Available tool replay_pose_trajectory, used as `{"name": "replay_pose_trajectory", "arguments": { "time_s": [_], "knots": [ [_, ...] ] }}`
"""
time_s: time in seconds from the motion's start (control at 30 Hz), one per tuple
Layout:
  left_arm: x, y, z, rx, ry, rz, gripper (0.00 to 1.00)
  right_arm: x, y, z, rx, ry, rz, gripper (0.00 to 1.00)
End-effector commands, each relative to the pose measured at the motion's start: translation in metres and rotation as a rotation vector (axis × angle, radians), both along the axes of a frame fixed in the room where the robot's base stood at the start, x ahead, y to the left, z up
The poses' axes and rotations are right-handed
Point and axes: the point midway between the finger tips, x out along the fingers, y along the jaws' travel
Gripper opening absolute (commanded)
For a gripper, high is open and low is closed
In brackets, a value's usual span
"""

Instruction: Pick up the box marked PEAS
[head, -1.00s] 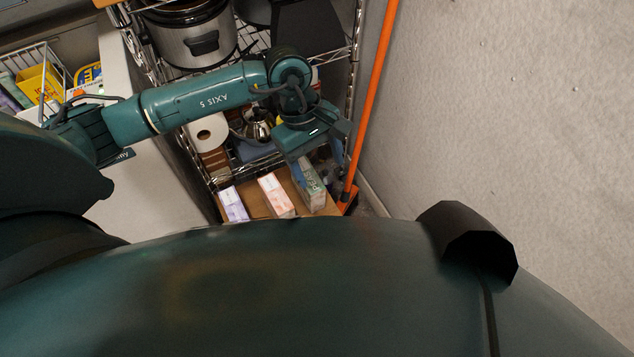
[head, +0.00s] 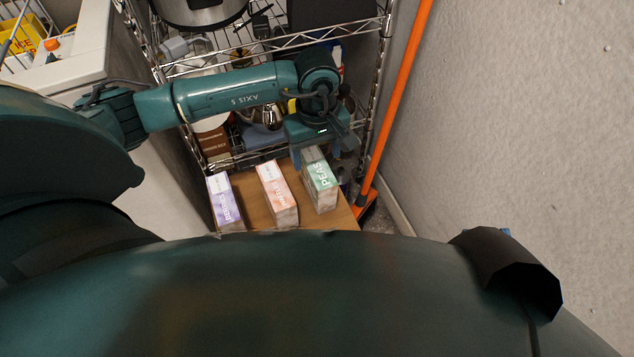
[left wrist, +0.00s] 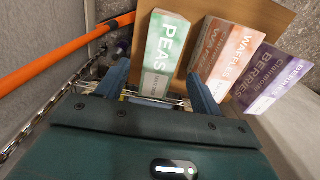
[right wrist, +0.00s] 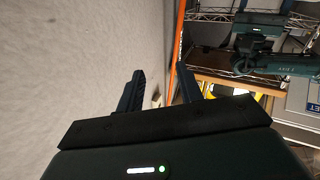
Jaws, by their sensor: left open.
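The green and white PEAS box (head: 321,186) stands at the right of a row of three boxes on a brown board in the head view. It also shows in the left wrist view (left wrist: 167,55), with its label readable. My left gripper (head: 323,152) is at the back end of the PEAS box, its fingers apart. In the left wrist view the gripper (left wrist: 160,88) has the near end of the box between its two fingers; contact cannot be told. My right gripper (right wrist: 161,82) is open and empty beside the wall, away from the box.
An orange WAFFLES box (head: 277,194) and a purple BERRIES box (head: 224,203) stand left of the PEAS box on the brown board (head: 250,185). A wire rack (head: 280,45) rises behind. An orange pole (head: 398,100) and grey wall (head: 520,120) bound the right.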

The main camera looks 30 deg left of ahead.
Motion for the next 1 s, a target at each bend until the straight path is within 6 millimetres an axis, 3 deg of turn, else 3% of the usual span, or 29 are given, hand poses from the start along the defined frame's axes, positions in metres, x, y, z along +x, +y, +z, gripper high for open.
{"name": "replay_pose_trajectory", "arguments": {
  "time_s": [0.17, 0.4, 0.7, 1.0],
  "knots": [
    [0.0, 0.0, -0.014, -0.001, 0.001, 0.0, 0.66, -0.001, 0.003, -0.002, 0.004, -0.05, 0.016, 0.36],
    [0.0, 0.0, -0.051, 0.0, 0.001, 0.001, 0.66, -0.002, 0.011, -0.003, 0.046, -0.136, 0.051, 0.36],
    [0.0, 0.0, -0.053, -0.001, -0.001, 0.0, 0.66, -0.001, 0.011, 0.002, 0.064, -0.134, 0.054, 0.36],
    [0.0, 0.0, -0.053, -0.001, -0.001, 0.0, 0.41, -0.001, 0.011, 0.001, 0.063, -0.134, 0.054, 0.36]
  ]
}}
